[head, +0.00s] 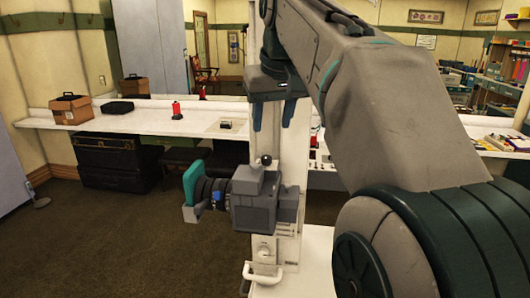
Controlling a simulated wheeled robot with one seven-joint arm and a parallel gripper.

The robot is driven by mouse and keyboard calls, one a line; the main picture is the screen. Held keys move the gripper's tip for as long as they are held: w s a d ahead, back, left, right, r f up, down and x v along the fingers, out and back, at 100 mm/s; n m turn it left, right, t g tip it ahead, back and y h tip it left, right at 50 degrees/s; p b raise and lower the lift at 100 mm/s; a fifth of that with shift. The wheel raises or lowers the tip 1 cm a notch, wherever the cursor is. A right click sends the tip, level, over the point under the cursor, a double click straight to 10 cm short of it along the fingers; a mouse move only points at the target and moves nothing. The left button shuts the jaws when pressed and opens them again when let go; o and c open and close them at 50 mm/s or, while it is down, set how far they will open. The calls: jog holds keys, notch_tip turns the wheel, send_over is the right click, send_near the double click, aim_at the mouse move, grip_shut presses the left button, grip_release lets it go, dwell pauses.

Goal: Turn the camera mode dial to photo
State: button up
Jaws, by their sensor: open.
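A grey camera (254,202) sits low in the middle of the head view, side on, its lens pointing left with a teal piece (193,178) at the lens end. A small dark round knob (266,160) stands on top of the camera body. I cannot tell for sure whether it is the mode dial, and no mode marks can be read. My gripper (273,127) is open and empty, pointing down, its two blue fingers apart. In the picture it is above the camera and the knob, apart from both.
A white stand (265,252) with a handle is below and behind the camera. A long white counter (130,119) runs behind, with a brown box (71,108), a black case (120,107) and a red item (177,110). Dark carpet at lower left is clear. My arm hides much of the right side.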

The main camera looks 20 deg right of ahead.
aim_at(266, 157)
jog(key=x, duration=1)
jog(key=shift+c, duration=0.3)
grip_shut()
